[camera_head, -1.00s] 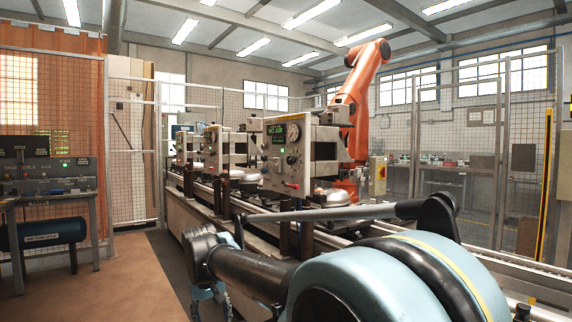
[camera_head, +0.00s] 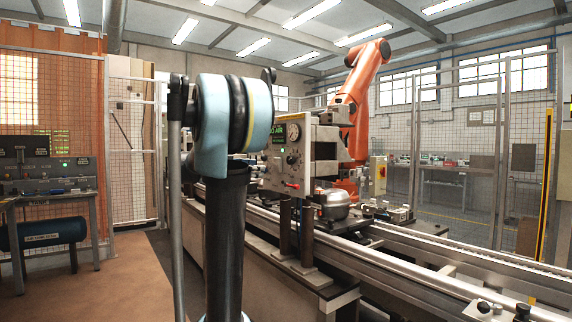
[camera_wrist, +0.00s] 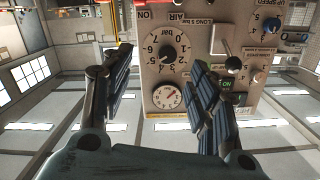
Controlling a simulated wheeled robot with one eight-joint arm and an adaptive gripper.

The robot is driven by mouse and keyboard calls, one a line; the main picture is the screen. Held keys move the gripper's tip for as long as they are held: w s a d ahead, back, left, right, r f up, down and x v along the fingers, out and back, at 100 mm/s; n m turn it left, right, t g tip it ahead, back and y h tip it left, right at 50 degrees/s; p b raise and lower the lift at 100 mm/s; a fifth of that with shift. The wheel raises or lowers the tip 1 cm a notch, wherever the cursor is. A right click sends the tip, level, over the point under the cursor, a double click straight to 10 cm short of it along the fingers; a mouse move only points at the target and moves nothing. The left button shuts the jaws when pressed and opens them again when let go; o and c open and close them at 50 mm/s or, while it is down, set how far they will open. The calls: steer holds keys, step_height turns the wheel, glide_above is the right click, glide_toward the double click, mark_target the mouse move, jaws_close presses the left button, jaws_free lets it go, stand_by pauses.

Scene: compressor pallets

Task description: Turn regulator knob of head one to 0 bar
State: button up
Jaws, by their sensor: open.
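In the wrist view a grey panel (camera_wrist: 205,75) appears upside down. It bears a black regulator knob (camera_wrist: 166,48) with a numbered bar scale around it. A round white pressure gauge (camera_wrist: 167,96) with a red needle sits beside the knob. My gripper (camera_wrist: 158,60) is open, with one ridged finger left of the knob and the other to its right, apparently with nothing between them. The knob's exact setting is too small to read surely. In the head view a machine head (camera_head: 268,165) with a gauge (camera_head: 293,132) is partly behind my arm; my gripper is hidden there.
Near my right finger, the panel has a lever with a dark ball (camera_wrist: 233,62) and a lit green button (camera_wrist: 228,84). In the head view, a conveyor (camera_head: 400,262) runs along the heads, and an orange robot (camera_head: 357,95) stands behind.

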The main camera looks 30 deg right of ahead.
step_height(320, 180, up, 2)
steer(key=w+m+h, duration=0.1)
steer(key=w, duration=0.1)
glide_toward(288, 160)
steer(key=d, duration=0.9)
steer(key=shift+w+d, duration=0.15)
steer(key=shift+d, duration=0.1)
steer(key=c, duration=1.1)
